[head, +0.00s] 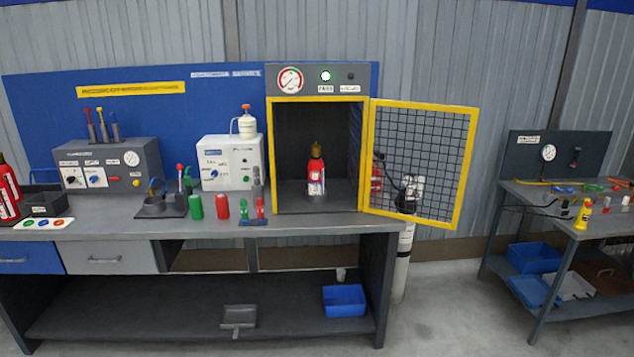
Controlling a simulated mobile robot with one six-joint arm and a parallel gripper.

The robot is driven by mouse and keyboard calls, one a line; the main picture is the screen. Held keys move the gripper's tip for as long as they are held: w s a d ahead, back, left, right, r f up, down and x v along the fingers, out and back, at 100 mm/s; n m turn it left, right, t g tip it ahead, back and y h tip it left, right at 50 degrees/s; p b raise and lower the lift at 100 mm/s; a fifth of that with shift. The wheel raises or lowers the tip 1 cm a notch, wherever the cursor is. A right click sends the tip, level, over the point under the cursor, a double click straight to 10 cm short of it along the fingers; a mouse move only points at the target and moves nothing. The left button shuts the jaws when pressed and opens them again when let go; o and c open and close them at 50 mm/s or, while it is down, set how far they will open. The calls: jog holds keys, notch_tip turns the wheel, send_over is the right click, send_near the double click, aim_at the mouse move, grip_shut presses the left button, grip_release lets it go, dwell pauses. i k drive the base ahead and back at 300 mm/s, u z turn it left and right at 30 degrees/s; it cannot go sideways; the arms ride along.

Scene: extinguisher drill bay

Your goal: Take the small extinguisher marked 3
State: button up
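A small red extinguisher (316,168) with a dark and brass-coloured top and a pale label stands upright inside the open test cabinet (318,82). Its marking is too small to read. Something red also shows through the mesh door, partly hidden. My gripper is not in view.
The yellow-framed mesh door (467,170) stands open to the right, in front of a grey cylinder (402,265). Green and red canisters (222,207) and small fittings stand left of the cabinet. A side table (515,190) is at right; floor between is clear.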

aim_at(316, 168)
jog(key=k, duration=0.55)
jog(key=u, duration=0.35)
jog(key=i, duration=0.65)
jog(key=u, duration=0.6)
jog(key=i, duration=1.05)
jog(key=u, duration=0.2)
